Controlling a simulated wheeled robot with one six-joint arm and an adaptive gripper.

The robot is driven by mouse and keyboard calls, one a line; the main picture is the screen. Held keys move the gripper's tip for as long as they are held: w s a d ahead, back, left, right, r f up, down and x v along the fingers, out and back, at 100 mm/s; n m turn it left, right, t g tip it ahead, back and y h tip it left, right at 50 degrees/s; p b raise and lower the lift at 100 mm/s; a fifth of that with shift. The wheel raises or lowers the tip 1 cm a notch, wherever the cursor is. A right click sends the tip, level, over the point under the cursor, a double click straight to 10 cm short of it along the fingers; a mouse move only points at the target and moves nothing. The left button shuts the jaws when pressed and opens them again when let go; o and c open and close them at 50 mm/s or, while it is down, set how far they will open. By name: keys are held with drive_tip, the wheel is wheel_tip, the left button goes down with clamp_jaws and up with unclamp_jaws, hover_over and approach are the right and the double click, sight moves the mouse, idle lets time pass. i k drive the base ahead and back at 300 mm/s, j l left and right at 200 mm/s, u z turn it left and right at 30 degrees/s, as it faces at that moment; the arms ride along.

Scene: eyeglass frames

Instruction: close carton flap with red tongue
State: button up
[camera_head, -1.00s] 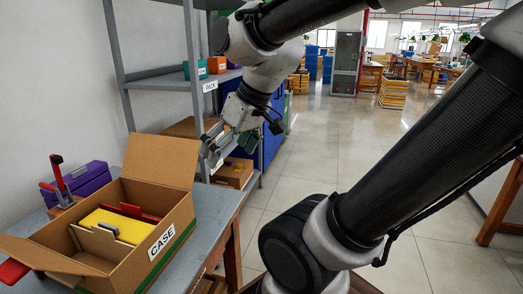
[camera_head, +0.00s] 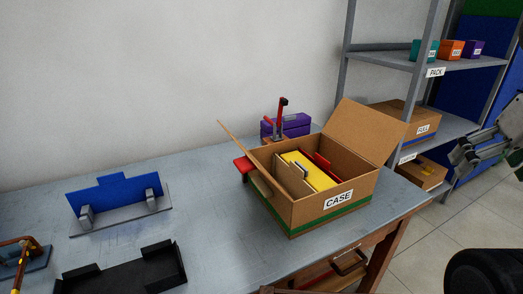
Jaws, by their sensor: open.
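The open cardboard carton labelled CASE (camera_head: 338,200) stands on the grey bench, with a green stripe along its lower side. One broad flap (camera_head: 367,130) stands up and leans outward at its back right. Another flap (camera_head: 238,146) at the left shows nearly edge-on. A red tongue (camera_head: 243,164) sticks out at the carton's left side; how it joins the flap is partly hidden. Yellow, brown and red pieces (camera_head: 309,172) stand inside. My gripper (camera_head: 461,155) is at the right edge, partly cut off, open, and well apart from the carton.
A purple case (camera_head: 295,124) and red-handled clamp (camera_head: 281,116) are behind the carton. A blue panel on a fixture (camera_head: 116,195) and black tray (camera_head: 125,274) stand left. A shelf rack (camera_head: 438,58) with cartons stands right. The bench between is clear.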

sight(247, 163)
drive_tip(key=k+j+u, duration=0.15)
drive_tip(key=k+u, duration=0.15)
drive_tip(key=k, duration=0.15)
drive_tip(key=k+j+u, duration=0.25)
drive_tip(key=k, duration=0.2)
